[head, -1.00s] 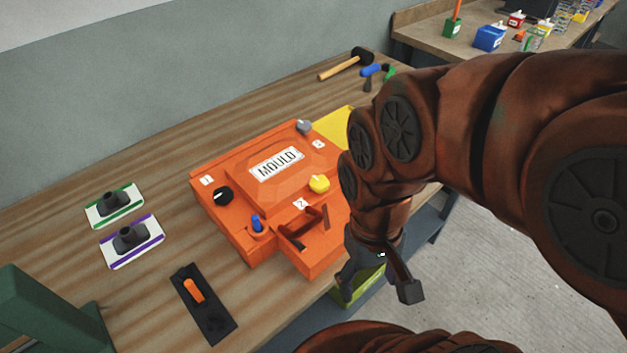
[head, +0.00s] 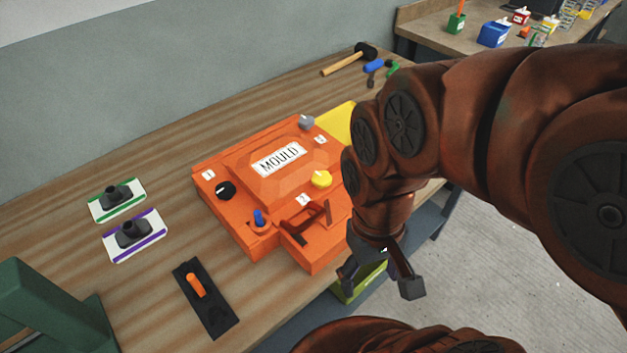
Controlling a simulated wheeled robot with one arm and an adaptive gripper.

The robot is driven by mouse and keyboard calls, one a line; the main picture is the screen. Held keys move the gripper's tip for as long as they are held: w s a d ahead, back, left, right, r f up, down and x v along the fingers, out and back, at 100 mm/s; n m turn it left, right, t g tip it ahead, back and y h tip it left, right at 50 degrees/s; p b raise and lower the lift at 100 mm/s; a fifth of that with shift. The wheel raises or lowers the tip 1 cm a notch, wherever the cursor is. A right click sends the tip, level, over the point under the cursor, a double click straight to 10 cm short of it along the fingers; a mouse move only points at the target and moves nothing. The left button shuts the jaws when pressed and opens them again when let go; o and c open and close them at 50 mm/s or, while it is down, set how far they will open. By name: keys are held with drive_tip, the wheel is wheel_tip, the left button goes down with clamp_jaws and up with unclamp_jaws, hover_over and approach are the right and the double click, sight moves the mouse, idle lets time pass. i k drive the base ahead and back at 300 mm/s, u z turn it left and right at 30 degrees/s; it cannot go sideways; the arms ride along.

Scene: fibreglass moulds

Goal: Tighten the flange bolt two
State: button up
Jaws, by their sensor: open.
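The orange mould (head: 222,213) lies on the wooden bench with a "MOULD" plate on its raised middle. A yellow knob (head: 321,179) sits on its flange near a tag that appears to read 2 (head: 304,200); I take it as bolt two. A black knob (head: 226,189) is by tag 1, and a grey knob (head: 306,122) is near another tag at the far corner. My gripper (head: 380,283) is open and empty, pointing down beyond the bench's front edge, right of and apart from the mould.
Two white cards with black parts (head: 118,201) and a black board with an orange handle (head: 205,300) lie left. A mallet (head: 347,60) lies at the back.

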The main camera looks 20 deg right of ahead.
sight(320, 179)
drive_tip(key=k, duration=1)
drive_tip(key=u, duration=1.4)
drive_tip(key=i, duration=1)
drive_tip(key=z, duration=1.8)
